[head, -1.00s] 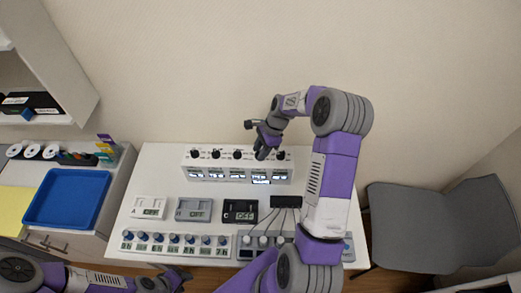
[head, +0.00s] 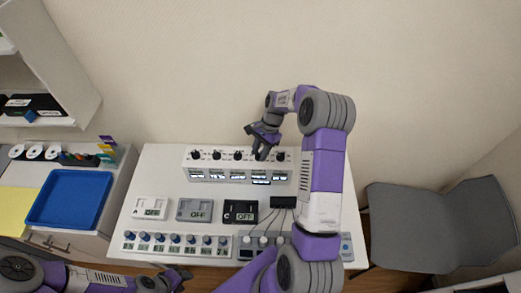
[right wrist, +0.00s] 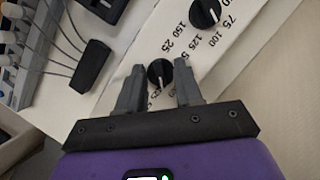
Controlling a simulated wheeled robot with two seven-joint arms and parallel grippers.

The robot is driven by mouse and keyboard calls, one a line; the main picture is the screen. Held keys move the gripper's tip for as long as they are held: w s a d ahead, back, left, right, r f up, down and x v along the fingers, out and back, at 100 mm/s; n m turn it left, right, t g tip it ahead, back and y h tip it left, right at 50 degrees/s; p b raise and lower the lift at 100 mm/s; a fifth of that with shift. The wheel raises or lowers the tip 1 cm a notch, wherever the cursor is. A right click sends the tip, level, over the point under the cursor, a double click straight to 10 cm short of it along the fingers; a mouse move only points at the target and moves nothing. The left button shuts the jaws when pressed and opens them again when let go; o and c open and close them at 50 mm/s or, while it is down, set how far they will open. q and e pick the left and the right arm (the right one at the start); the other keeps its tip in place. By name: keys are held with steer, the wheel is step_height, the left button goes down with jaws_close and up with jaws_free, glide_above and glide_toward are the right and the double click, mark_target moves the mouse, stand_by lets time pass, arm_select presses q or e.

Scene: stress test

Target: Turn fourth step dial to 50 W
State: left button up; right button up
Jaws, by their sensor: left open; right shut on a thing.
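A white panel box (head: 240,176) stands at the back of the table with a row of black dials on top and lit displays on its front. My right gripper (head: 260,153) is at the fourth dial from the left. In the right wrist view its fingers are shut on that black dial (right wrist: 159,72), one on each side. Printed numbers beside it are partly hidden by the fingers. The third dial (right wrist: 205,13) shows above it, with numbers around it. My left gripper (head: 180,275) is open and empty at the lower left, away from the box.
In front of the box are a white device (head: 150,208), a grey one (head: 194,210) and a black one (head: 240,211). A black block (head: 283,202) has cables. A strip of blue knobs (head: 175,245) lies along the front edge. A blue tray (head: 70,199) is at left.

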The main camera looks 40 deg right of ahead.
steer(key=n+g, duration=0.1)
steer(key=n, duration=0.1)
steer(key=n+g+h, duration=0.1)
steer(key=n, duration=0.2)
steer(key=shift+w+a+n, duration=0.1)
steer(key=shift+w+n, duration=0.05)
steer(key=shift+n, duration=0.15)
steer(key=n, duration=0.2)
steer(key=n+g+h, duration=0.1)
steer(key=n, duration=0.2)
steer(key=shift+w+a+n+p, duration=0.1)
steer(key=shift+w+n+p, duration=0.05)
steer(key=shift+n+p, duration=0.15)
steer(key=n+h, duration=0.1)
steer(key=n, duration=0.1)
steer(key=n+g+h, duration=0.1)
steer(key=n, duration=0.2)
steer(key=shift+a, duration=0.15)
steer(key=n+h, duration=0.1)
steer(key=n, duration=0.2)
steer(key=n+h, duration=0.1)
steer(key=n, duration=0.2)
steer(key=shift+a+h, duration=0.1)
steer(key=shift+h, duration=0.2)
steer(key=shift+t, duration=0.3)
steer(key=o, duration=1)
steer(key=shift+v, duration=3.8)
